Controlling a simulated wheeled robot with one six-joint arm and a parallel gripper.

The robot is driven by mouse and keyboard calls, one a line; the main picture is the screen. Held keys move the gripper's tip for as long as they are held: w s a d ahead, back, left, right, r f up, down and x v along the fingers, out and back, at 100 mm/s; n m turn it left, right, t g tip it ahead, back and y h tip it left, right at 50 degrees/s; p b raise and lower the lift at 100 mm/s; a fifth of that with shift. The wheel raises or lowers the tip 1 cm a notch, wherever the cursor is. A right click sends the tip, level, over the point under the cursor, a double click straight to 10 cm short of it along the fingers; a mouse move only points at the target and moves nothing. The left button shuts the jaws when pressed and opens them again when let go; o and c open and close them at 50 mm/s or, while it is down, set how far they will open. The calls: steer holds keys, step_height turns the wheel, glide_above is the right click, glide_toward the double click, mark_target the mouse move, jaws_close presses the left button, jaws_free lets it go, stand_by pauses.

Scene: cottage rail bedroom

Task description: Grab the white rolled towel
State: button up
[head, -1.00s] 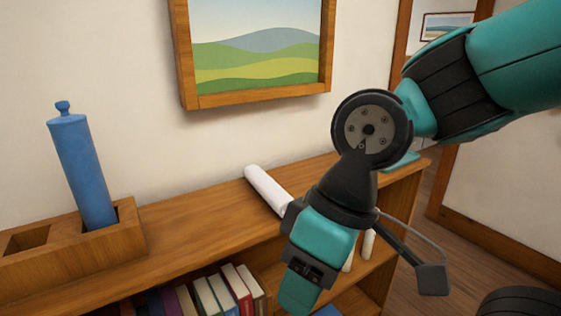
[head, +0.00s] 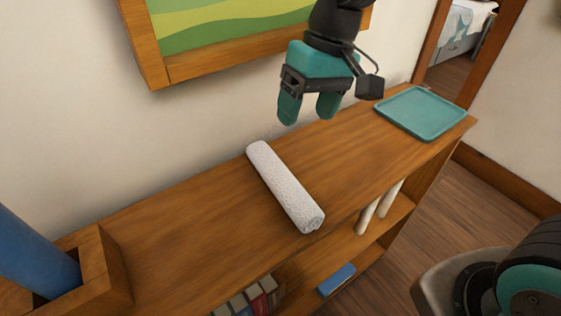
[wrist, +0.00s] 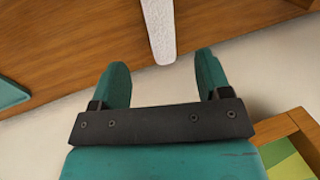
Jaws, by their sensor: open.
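The white rolled towel (head: 285,188) lies on the wooden shelf top (head: 185,235), set at a slant from the wall side toward the front edge. In the wrist view one end of the towel (wrist: 160,30) shows beyond the fingertips, roughly in line with the gap between them. My gripper (head: 308,118) is open and empty. It is above the shelf top near the wall, pointing down, behind and slightly right of the towel in the head view. The two teal fingers (wrist: 160,70) are apart, with nothing between them.
A teal tray (head: 425,112) lies at the shelf's right end. A wooden holder (head: 103,270) with a blue cylinder (head: 35,255) stands at the left. A framed picture (head: 215,65) hangs behind. Books (head: 250,298), white rolls (head: 378,212) and a blue box (head: 336,280) are below.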

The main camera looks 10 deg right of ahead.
mark_target(282, 170)
steer(key=shift+m, duration=0.3)
steer(key=x, duration=0.3)
steer(key=w+p+x, duration=0.1)
steer(key=x, duration=0.7)
steer(key=shift+w+f, duration=0.15)
steer(key=shift+w, duration=0.2)
steer(key=shift+p+x, duration=1.1)
steer(key=shift+x, duration=2)
steer(key=shift+w+a, duration=0.1)
steer(key=shift+c, duration=0.3)
steer(key=c, duration=0.6)
